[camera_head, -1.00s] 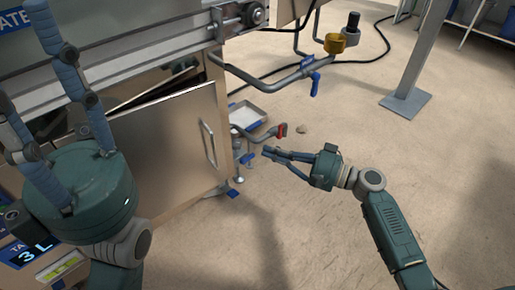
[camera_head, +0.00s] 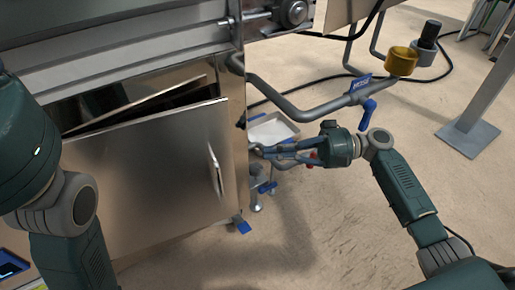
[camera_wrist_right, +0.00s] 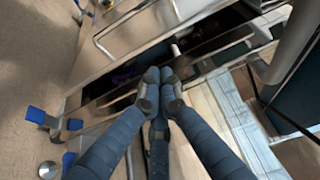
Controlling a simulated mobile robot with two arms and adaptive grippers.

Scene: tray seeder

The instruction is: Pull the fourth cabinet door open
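A steel cabinet door (camera_head: 160,175) stands ajar in the head view, with a dark gap along its top edge. Its bar handle (camera_head: 216,170) is near its right edge. In the right wrist view the handle (camera_wrist_right: 128,22) is at the upper left. My right gripper (camera_head: 257,151) is to the right of the door in the head view, apart from the handle, fingers pointing left. In the right wrist view its fingertips (camera_wrist_right: 160,86) are together with nothing seen between them. My left gripper (camera_head: 25,140) shows only its body at the left edge; its fingers are hidden.
A bent pipe with a blue valve lever (camera_head: 367,112) and a yellow cup (camera_head: 401,62) are behind my right gripper. A white tray (camera_head: 272,131) lies low beside the cabinet. A grey post (camera_head: 480,110) stands at right. The floor (camera_head: 310,235) in front is clear.

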